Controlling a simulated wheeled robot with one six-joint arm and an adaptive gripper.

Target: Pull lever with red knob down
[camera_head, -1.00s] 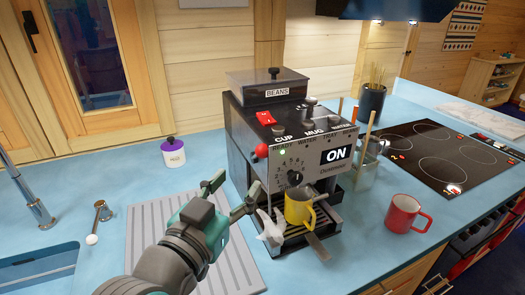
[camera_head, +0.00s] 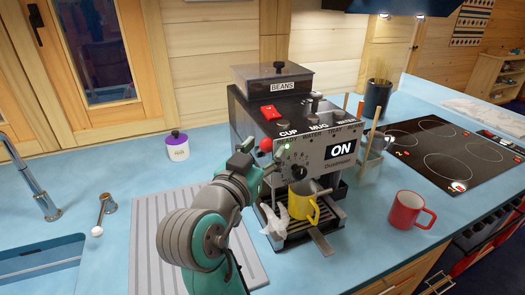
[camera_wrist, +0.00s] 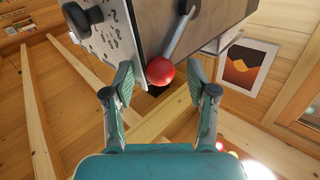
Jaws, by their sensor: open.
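The lever's red knob (camera_head: 266,145) sticks out at the left front corner of the coffee machine (camera_head: 243,125). In the wrist view the red knob (camera_wrist: 160,71) sits at the end of a grey metal lever arm (camera_wrist: 178,37). My gripper (camera_head: 262,160) is just below and beside the knob in the head view. In the wrist view my gripper (camera_wrist: 158,88) is open, with the knob between and just beyond the two fingertips. I cannot tell whether a finger touches it. The machine's display reads ON.
A yellow mug (camera_head: 301,203) stands on the machine's drip tray, with a white crumpled-looking thing (camera_head: 274,222) to its left. A red mug (camera_head: 405,209) stands to the right on the blue counter. A ribbed drainboard (camera_head: 150,240) lies left of the machine.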

